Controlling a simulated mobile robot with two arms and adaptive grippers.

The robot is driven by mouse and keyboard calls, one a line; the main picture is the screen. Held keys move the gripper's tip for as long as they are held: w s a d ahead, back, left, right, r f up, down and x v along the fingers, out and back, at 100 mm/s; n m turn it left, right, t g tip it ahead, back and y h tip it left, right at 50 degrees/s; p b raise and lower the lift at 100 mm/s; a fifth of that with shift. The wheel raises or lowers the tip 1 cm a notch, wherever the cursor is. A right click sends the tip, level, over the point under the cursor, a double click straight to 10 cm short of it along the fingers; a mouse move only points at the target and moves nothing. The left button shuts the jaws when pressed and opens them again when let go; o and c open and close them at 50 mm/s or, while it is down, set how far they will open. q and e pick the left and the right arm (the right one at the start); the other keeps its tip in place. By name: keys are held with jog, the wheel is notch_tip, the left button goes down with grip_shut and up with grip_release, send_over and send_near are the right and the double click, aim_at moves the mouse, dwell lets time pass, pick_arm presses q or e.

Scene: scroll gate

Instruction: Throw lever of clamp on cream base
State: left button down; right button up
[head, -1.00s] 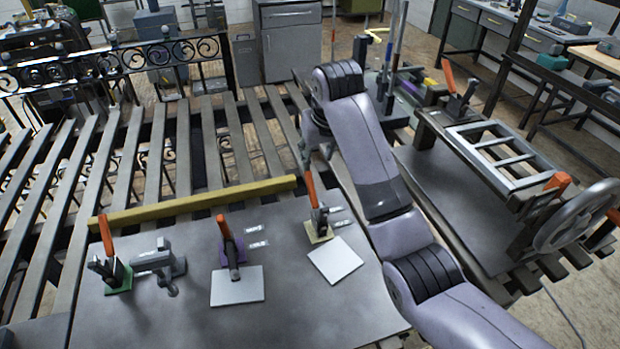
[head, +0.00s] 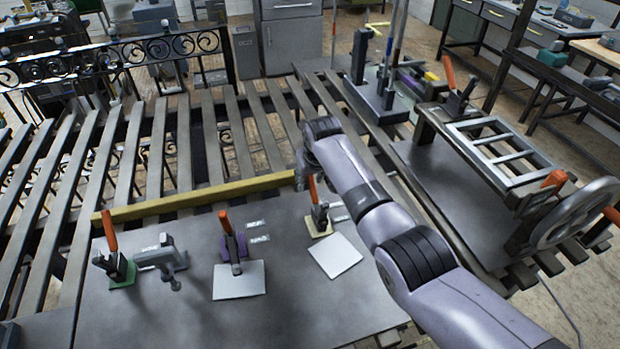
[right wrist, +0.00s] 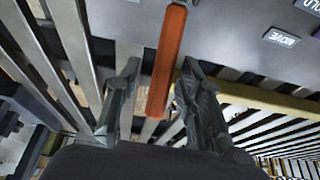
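The clamp on the cream base (head: 320,229) stands at the right end of the grey board, with its orange lever (head: 312,188) pointing up. My right gripper (head: 302,170) is at the far side of that lever, partly hidden by my forearm. In the right wrist view the gripper (right wrist: 160,75) is open, with a finger on each side of the orange lever (right wrist: 167,60). The lever looks nearer the right finger; I cannot tell whether it touches. My left gripper is not in view.
A clamp on a purple base (head: 234,247) and one on a green base (head: 122,275) stand to the left, levers up. A grey bracket (head: 160,257) is between them. White plates (head: 335,255) lie in front. A yellow bar (head: 200,203) runs along the board's back edge.

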jog(key=shift+c, duration=0.2)
grip_shut()
dwell(0.4)
dwell(0.4)
